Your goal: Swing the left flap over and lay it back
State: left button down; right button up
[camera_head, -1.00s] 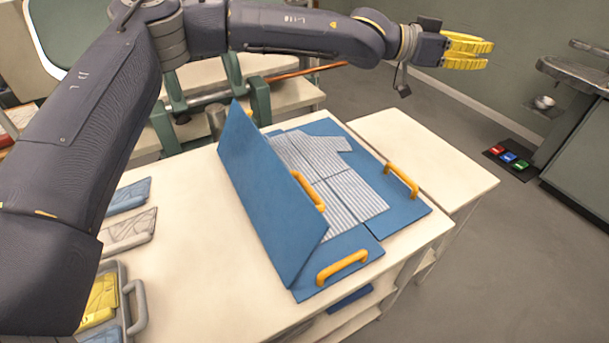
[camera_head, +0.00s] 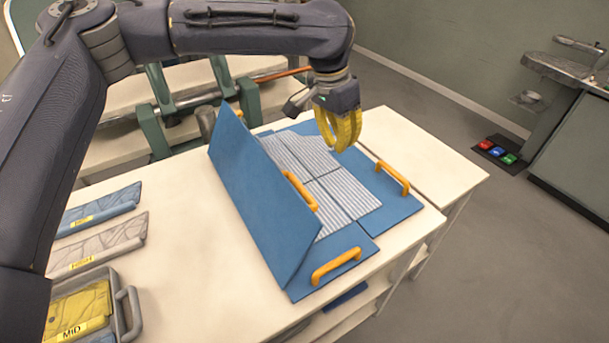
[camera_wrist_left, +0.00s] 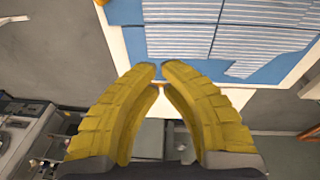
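The blue folding board (camera_head: 405,207) lies on the white table with a grey striped shirt (camera_head: 345,192) on it. Its left flap (camera_head: 262,200) stands raised and tilted, hiding the shirt's left part. An orange handle (camera_head: 300,191) shows at the raised flap's upper edge. My left gripper (camera_head: 343,148), with yellow fingers, points down above the far right part of the board, apart from the flap. In the left wrist view its fingertips (camera_wrist_left: 159,71) nearly meet with nothing between them. The shirt (camera_wrist_left: 225,25) shows beyond them. My right gripper is out of view.
Orange handles sit on the right flap (camera_head: 393,177) and front flap (camera_head: 336,266). A grey tray (camera_head: 128,318) with a yellow folded item and flat blue and grey packs lie at left. Green metal frames (camera_head: 155,128) stand behind. The table's right end (camera_head: 440,160) is clear.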

pick_arm(q)
jog(key=s+a+f+y, duration=0.1)
jog(key=s+a+f, duration=0.1)
jog(key=a+f, duration=0.4)
notch_tip(320, 180, down, 3)
jog(key=shift+a+f+m+y, duration=0.15)
jog(key=shift+m+y, duration=0.25)
dwell(0.5)
dwell(0.3)
